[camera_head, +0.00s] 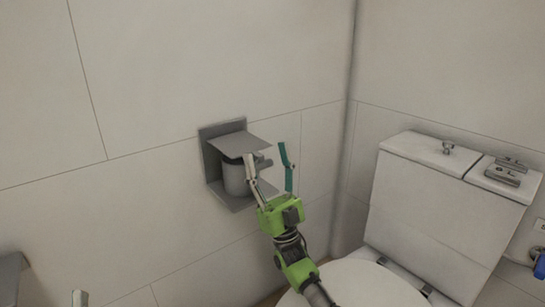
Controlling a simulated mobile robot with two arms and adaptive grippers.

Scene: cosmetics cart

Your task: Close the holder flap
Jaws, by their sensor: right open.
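A grey holder (213,163) is fixed to the tiled wall left of the corner. Its flap (241,142) sticks out from the wall near the top, raised over a grey cylinder (235,179). My right gripper (268,156) is open and empty in front of the holder's right side, pointing up. Its pale left finger overlaps the cylinder and the flap's front edge; I cannot tell if it touches them. Its teal right finger is to the right of the flap. My left gripper is not in view.
A grey box (10,275) is at the lower left edge. The wall around the holder is bare.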

